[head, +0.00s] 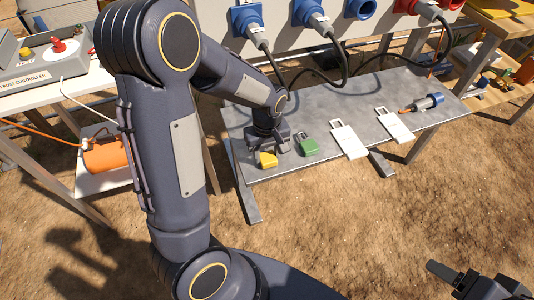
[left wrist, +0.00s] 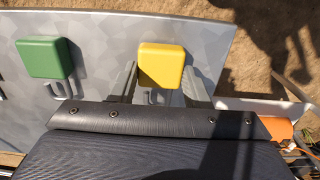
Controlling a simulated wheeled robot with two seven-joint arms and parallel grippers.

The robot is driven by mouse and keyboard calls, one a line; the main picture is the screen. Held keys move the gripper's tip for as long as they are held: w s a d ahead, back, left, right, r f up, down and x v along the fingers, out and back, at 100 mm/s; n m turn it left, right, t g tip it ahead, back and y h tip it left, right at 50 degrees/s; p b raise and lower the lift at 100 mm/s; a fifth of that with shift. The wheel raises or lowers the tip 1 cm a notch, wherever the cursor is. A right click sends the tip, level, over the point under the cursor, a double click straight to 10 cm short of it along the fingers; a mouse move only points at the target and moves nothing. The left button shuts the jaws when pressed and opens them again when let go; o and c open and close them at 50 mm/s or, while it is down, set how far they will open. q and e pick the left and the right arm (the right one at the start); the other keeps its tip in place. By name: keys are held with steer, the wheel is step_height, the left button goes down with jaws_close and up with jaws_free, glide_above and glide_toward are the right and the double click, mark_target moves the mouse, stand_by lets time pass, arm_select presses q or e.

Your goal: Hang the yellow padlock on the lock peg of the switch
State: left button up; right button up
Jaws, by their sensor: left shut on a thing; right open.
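The yellow padlock (head: 267,160) is near the front-left edge of the grey metal table (head: 360,95). My left gripper (head: 268,150) reaches down over it, its fingers around the padlock's shackle side. In the left wrist view the yellow padlock (left wrist: 161,62) shows its body beyond the fingers (left wrist: 163,88), with the shackle between them. I cannot tell whether it still touches the table. A red knob (head: 58,46) is on the grey controller box at far left; no lock peg can be made out. My right gripper (head: 455,280) is at the bottom right, empty and partly cut off.
A green padlock (head: 308,147) lies right of the yellow one. Cables hang from the socket panel (head: 285,30) behind. An orange case (head: 106,152) sits on the lower shelf at left.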

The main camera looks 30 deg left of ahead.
mark_target(268, 157)
arm_select(q)
steer(key=shift+r, duration=0.55)
steer(key=r, duration=0.1)
steer(key=r+p, duration=0.1)
steer(key=shift+s+d+r, duration=0.15)
steer(key=shift+d+r, duration=0.05)
steer(key=shift+r, duration=0.2)
steer(key=s+d+r+p, duration=0.3)
steer(key=s+d+r, duration=0.4)
steer(key=s, duration=0.4)
steer(key=shift+s+d+r, duration=0.15)
steer(key=shift+d+r, duration=0.15)
steer(key=shift+r, duration=0.6)
steer(key=o, duration=0.3)
steer(key=c, duration=0.7)
